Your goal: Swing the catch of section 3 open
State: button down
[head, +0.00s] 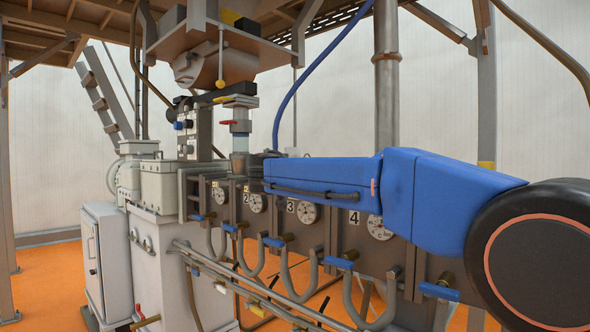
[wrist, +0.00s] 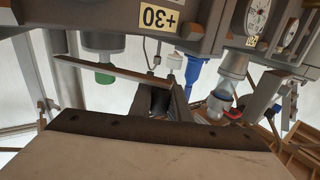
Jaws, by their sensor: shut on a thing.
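The barrel has numbered sections with round dials in the head view; section 3 (head: 290,206) carries a plate marked 3. My blue arm reaches left across the top of the sections, and my gripper cannot be made out there. In the wrist view my gripper (wrist: 167,88) has its dark fingers close together on the end of a long thin grey bar, which looks like the catch (wrist: 105,71). The bar runs out to the left from the fingers. I cannot tell from the picture how far the catch is swung, and its pivot is not clear.
Blue-handled valves (head: 341,263) and curved hoses hang below the sections, with pipes (head: 250,290) in front. A feed throat (head: 240,140) with a red lever stands behind section 2. A grey column (head: 387,90) rises behind my arm. The wrist view shows a clear vessel (wrist: 226,92) close on the right.

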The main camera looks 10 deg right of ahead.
jog(key=shift+s+a+n+t+y, duration=0.25)
jog(key=shift+s+n+y, duration=0.6)
jog(key=shift+y, duration=0.4)
jog(key=shift+s+a+n+t+y, duration=0.2)
jog(key=shift+s+n+y, duration=0.65)
jog(key=shift+y, duration=0.35)
jog(key=shift+s+a+n+t+y, duration=0.15)
jog(key=shift+s+n+t+y, duration=0.1)
jog(key=shift+s+n+y, duration=0.65)
jog(key=shift+s+y, duration=0.1)
jog(key=shift+y, duration=0.35)
jog(key=c, duration=1.7)
grip_release()
jog(key=shift+o, duration=0.2)
jog(key=s, duration=1.7)
jog(key=shift+s+d, duration=0.2)
jog(key=shift+d, duration=0.1)
